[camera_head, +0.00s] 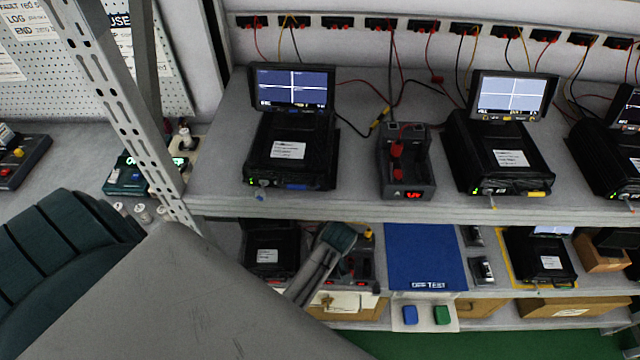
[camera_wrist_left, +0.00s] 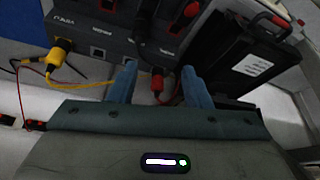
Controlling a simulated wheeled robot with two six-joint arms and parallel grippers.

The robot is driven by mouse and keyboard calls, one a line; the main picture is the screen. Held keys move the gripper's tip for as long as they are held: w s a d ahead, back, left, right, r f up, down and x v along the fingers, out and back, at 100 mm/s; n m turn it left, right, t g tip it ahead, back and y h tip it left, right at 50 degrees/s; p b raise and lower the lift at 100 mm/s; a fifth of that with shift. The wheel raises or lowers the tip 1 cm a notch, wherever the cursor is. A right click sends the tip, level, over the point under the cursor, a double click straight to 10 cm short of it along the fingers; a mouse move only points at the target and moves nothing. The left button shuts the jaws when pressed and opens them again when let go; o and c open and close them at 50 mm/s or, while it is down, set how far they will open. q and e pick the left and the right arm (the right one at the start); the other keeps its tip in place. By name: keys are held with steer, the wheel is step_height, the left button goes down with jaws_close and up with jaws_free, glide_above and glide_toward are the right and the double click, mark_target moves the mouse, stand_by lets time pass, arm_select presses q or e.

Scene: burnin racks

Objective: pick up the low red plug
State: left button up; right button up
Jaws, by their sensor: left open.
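A red plug (camera_wrist_left: 158,82) with a dark red lead sits at the front of a dark unit (camera_wrist_left: 135,28) in the left wrist view. My left gripper (camera_wrist_left: 159,68) is open, with one blue finger on each side of this plug. I see gaps between the fingers and the plug. In the head view the teal end of my left arm (camera_head: 338,238) is at the lower shelf, beside a dark unit. The red plug cannot be made out there, and the fingertips are not clear. My right gripper is not in view.
A yellow plug (camera_wrist_left: 63,47) with a yellow lead is left of the fingers. A black labelled device (camera_wrist_left: 252,62) stands close on the right. In the head view, a rack post (camera_head: 130,110) and the upper shelf edge (camera_head: 400,211) stand near my arm. A blue mat (camera_head: 425,255) lies to the right.

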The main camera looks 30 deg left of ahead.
mark_target(319, 231)
arm_select(q)
steer(key=w+a, duration=0.1)
steer(key=w+a+b, duration=0.1)
steer(key=w+a, duration=0.1)
steer(key=shift+a+f, duration=0.25)
steer(key=shift+a, duration=0.1)
steer(key=shift+w+a+r+b, duration=0.15)
steer(key=shift+w+a+b, duration=0.2)
steer(key=shift+b, duration=0.15)
steer(key=b+x, duration=0.5)
steer(key=b, duration=0.1)
steer(key=c, duration=0.9)
